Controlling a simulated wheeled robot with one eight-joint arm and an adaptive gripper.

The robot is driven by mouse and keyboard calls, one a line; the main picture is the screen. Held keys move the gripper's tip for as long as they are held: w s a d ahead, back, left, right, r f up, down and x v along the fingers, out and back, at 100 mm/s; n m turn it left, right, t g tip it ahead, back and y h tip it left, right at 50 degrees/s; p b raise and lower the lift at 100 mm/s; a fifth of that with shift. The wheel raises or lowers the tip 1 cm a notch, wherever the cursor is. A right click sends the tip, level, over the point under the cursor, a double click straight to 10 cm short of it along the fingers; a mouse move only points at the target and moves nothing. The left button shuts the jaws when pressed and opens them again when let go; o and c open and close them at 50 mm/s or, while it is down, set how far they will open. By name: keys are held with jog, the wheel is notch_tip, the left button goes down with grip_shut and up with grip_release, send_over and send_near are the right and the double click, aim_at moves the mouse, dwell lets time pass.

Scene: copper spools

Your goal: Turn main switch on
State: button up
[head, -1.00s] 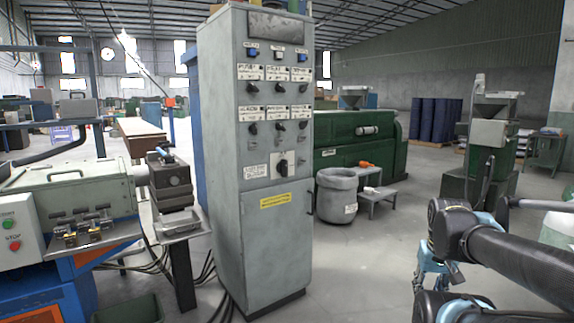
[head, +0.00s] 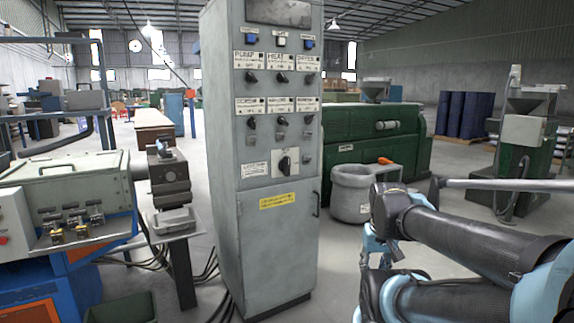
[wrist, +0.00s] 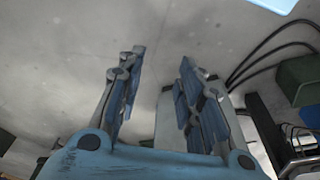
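A tall grey control cabinet (head: 262,220) stands upright in the middle of the head view. Its front carries rows of small black knobs under white labels. A larger rotary switch (head: 286,162) on a white plate sits below them, the likely main switch; its label is too small to read. My gripper (wrist: 158,85) shows open and empty in the wrist view, its two blue-grey fingers apart above bare floor. In the head view my arm is at the lower right, to the right of the cabinet and apart from it. The gripper there is mostly hidden behind my arm.
A machine with a grey box (head: 70,195) and a metal tray (head: 172,222) stands left of the cabinet. A grey bin (head: 352,195) and a green machine (head: 365,150) are behind it to the right. Cables lie at its left foot. Floor in front is clear.

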jog(key=shift+o, duration=0.6)
notch_tip(320, 180, up, 24)
jog(key=n+t+y, duration=0.7)
jog(key=t, duration=0.2)
send_over(289, 161)
jog(key=s+d, duration=0.9)
jog(key=s, duration=0.4)
jog(key=shift+a+x, duration=0.2)
jog(key=shift+x, duration=4.15)
jog(key=shift+a+x, duration=0.2)
jog(key=shift+x, duration=4.1)
jog(key=shift+s+r, duration=0.15)
grip_shut()
